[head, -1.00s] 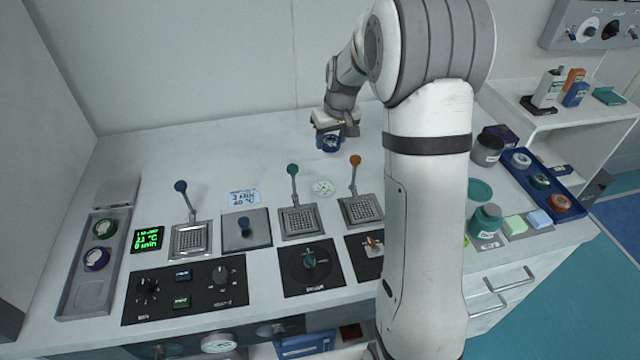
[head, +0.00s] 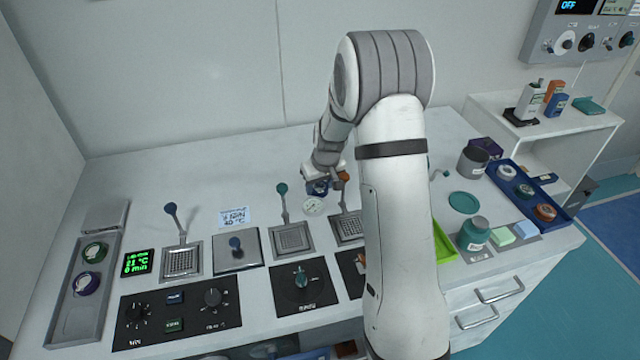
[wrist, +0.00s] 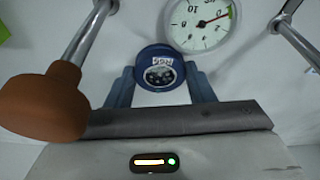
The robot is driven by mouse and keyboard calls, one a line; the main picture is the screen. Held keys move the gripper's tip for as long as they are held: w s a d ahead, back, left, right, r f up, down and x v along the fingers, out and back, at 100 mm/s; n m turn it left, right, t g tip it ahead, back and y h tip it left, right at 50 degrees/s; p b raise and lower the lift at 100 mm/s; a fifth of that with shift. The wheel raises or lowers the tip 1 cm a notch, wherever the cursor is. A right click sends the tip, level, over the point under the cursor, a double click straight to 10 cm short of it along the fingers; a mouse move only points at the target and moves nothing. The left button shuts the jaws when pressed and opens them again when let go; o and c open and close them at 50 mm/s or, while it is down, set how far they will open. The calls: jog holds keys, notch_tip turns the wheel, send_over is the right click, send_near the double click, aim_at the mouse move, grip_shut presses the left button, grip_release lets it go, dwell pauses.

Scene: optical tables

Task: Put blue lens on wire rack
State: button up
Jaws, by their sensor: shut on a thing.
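The blue lens (wrist: 158,53) is a round blue-rimmed disc with a white label and a dark speckled centre. My gripper (wrist: 160,82) is shut on it, with one blue finger on either side. In the head view, my gripper (head: 320,180) is small and partly shaded, holding the blue lens (head: 318,189) above the worktop, behind the lever stations. No thing is plainly a wire rack. Grid-topped plates stand under the levers at left (head: 182,261), middle (head: 291,238) and right (head: 347,229); I cannot tell whether one is meant.
An orange-knobbed lever (wrist: 40,102) stands close to my gripper. A round dial gauge (wrist: 203,22) lies just beyond the lens. The back left worktop is clear.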

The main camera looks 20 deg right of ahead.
jog(key=shift+f, duration=0.15)
jog(key=o, duration=1.1)
